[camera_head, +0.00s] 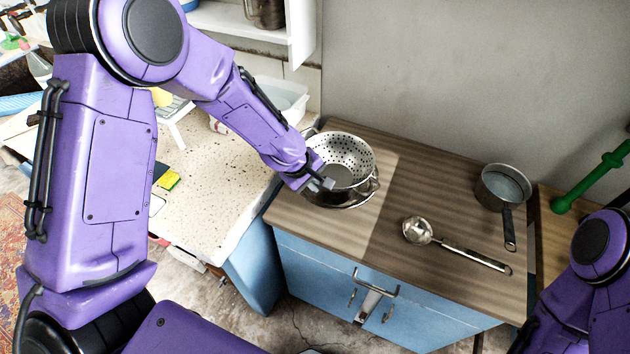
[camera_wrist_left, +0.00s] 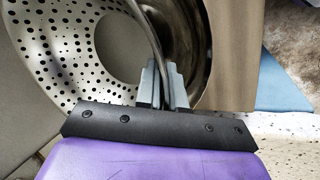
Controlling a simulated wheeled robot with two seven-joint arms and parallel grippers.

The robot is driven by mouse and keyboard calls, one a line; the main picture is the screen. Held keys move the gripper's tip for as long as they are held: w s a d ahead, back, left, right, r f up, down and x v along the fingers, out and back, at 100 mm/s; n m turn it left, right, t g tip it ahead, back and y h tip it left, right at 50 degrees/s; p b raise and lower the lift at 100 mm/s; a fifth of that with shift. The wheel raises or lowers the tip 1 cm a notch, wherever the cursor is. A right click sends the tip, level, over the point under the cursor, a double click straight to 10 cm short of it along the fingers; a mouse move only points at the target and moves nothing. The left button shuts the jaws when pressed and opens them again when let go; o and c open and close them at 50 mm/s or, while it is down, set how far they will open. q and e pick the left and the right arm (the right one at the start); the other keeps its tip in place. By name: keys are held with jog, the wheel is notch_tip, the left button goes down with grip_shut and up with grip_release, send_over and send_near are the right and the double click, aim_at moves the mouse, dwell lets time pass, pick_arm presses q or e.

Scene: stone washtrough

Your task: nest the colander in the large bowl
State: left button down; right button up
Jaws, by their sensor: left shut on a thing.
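The colander (camera_head: 350,150), shiny metal with rows of holes and a plain round bottom, is at the left end of the wooden cabinet top. My left gripper (camera_head: 324,185) is shut on its near left rim. In the left wrist view the fingers (camera_wrist_left: 162,86) pinch the rim, and the perforated wall of the colander (camera_wrist_left: 62,50) fills the left side. A second shiny metal edge with a looped handle shows low around the colander, perhaps the large bowl (camera_head: 352,205); I cannot tell how deep the colander sits in it. My right gripper is out of view.
A ladle (camera_head: 418,230) and a small saucepan (camera_head: 502,185) are on the right part of the wooden top (camera_head: 420,180). A grey wall stands behind. The middle of the wooden top is clear.

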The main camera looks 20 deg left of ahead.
aim_at(320, 200)
pick_arm(q)
jog(key=shift+f+b, duration=0.4)
jog(key=shift+f, duration=0.5)
jog(key=shift+f, duration=0.2)
jog(key=shift+f+b, duration=0.5)
jog(key=shift+f, duration=0.15)
jog(key=c, duration=1.2)
grip_release()
jog(key=o, duration=0.4)
jog(key=shift+s+f, duration=0.15)
jog(key=shift+s, duration=0.05)
